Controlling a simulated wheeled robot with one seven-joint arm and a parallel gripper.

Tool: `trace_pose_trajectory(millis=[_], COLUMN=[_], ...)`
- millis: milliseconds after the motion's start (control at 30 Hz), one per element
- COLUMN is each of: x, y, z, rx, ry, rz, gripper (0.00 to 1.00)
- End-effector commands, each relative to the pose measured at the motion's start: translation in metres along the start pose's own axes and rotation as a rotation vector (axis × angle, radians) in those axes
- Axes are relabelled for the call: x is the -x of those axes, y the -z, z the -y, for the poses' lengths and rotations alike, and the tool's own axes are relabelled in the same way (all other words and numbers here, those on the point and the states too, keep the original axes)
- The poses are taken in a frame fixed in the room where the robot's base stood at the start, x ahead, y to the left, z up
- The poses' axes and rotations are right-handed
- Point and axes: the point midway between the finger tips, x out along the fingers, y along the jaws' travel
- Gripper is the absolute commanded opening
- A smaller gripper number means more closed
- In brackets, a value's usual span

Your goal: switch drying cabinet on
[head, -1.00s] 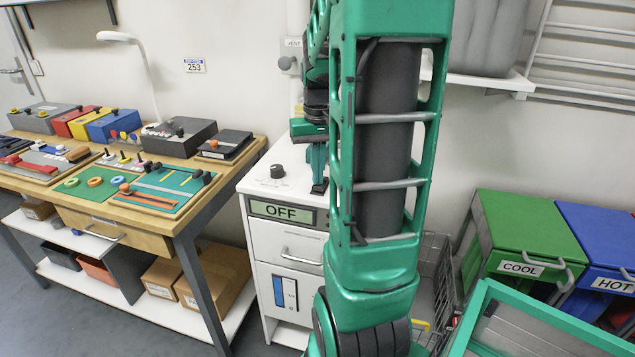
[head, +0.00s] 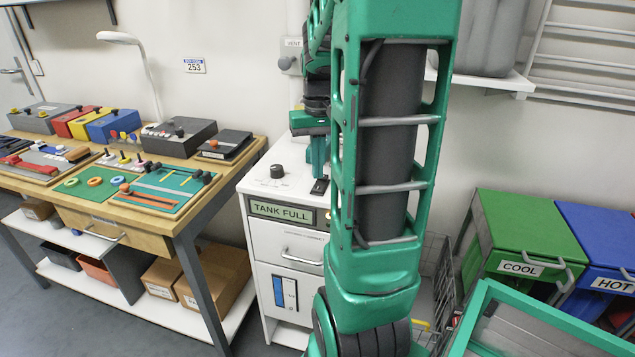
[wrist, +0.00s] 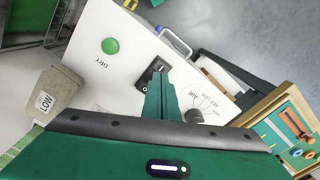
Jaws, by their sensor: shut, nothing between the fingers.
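The drying cabinet (head: 262,222) is a white unit in the middle of the head view. Its display (head: 282,212) is lit and reads TANK FULL. On its top are a black rocker switch (head: 320,187) and a dark knob (head: 277,171). In the wrist view the top shows a green button (wrist: 110,46) marked DRY, the rocker switch (wrist: 153,70) and a knob (wrist: 194,115) marked AIR. My gripper (head: 318,172) is shut and empty, pointing down just above the switch. Its fingers (wrist: 160,90) hide part of the switch in the wrist view.
The cabinet front has a drawer handle (head: 303,257) and a lower panel with a blue gauge (head: 285,292). A wooden workbench (head: 165,232) with several devices stands left. Green COOL (head: 525,225) and blue HOT (head: 600,235) bins stand right. My arm hides the cabinet's right side.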

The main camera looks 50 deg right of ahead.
Motion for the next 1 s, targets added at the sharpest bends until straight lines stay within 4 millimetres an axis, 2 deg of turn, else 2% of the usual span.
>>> trace_pose_trajectory(millis=[600, 1000], x=[0.042, 0.045], y=[0.001, 0.000], z=[0.000, 0.000], rx=[0.000, 0.000], ry=[0.000, 0.000], rz=[-0.002, 0.000], gripper=[0.00, 0.00])
